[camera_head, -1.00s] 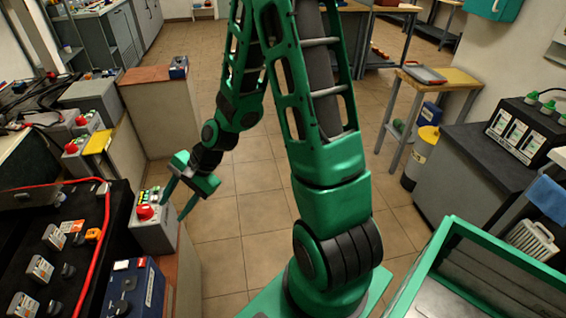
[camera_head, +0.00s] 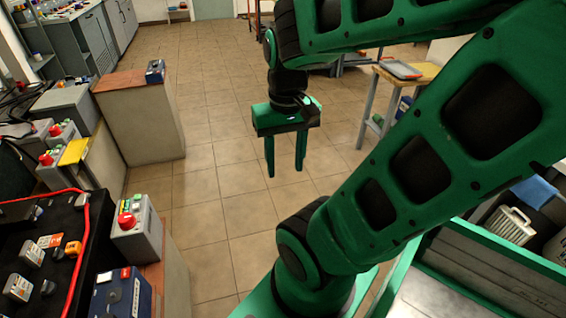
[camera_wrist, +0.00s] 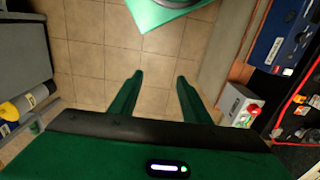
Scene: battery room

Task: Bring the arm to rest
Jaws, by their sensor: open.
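My gripper (camera_head: 285,172) hangs in the middle of the head view, with its two green fingers pointing down over the tiled floor. The fingers are apart, and nothing is between them. In the wrist view my gripper (camera_wrist: 158,82) also shows open and empty, with floor tiles between the fingertips. My arm is folded up across the right of the head view and hides part of the room behind it.
A wooden-topped cabinet (camera_head: 140,125) is behind. A green-rimmed bin (camera_head: 500,245) is at right. Floor (camera_head: 220,185) around my gripper is clear.

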